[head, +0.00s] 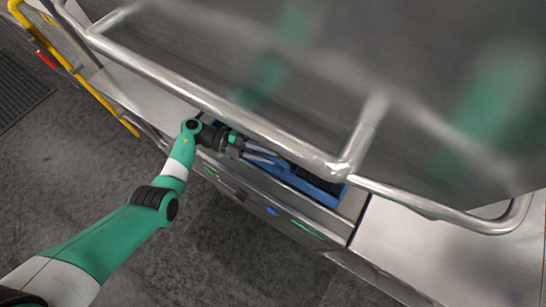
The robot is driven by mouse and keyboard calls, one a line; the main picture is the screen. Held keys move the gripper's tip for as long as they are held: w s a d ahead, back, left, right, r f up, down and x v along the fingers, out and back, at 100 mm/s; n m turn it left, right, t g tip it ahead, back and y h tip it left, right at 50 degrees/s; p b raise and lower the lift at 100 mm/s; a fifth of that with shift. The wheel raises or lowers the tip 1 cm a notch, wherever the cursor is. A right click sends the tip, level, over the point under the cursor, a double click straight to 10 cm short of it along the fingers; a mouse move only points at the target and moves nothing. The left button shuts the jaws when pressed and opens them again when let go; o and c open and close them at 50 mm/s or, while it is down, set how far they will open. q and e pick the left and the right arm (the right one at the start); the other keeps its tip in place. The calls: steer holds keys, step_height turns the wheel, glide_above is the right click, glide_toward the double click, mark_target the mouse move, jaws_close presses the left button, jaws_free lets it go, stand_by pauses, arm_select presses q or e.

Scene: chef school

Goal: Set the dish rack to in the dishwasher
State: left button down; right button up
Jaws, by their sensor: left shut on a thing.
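The blue dish rack (318,186) shows only in part, low in the opening of the metal dishwasher (300,222). The raised hood and its tubular handle hide the rest of it. My left arm reaches in from the lower left, and my left gripper (256,152) is shut on the rack's left part, under the handle. The exact contact of the fingers is hard to see. My right gripper is not in view.
A thick steel handle bar (215,101) crosses just above my left gripper. The shiny hood (400,110) fills the upper right. A yellow rail (72,72) stands at the upper left. The grey floor (75,165) is clear.

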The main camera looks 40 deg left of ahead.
arm_select(q)
steer(key=shift+a, duration=0.55)
steer(key=shift+s, duration=0.1)
steer(key=c, duration=0.8)
jaws_free()
steer(key=shift+o, duration=0.2)
steer(key=b+v, duration=0.1)
steer(key=v, duration=1)
steer(key=shift+a, duration=0.25)
steer(key=shift+s, duration=0.1)
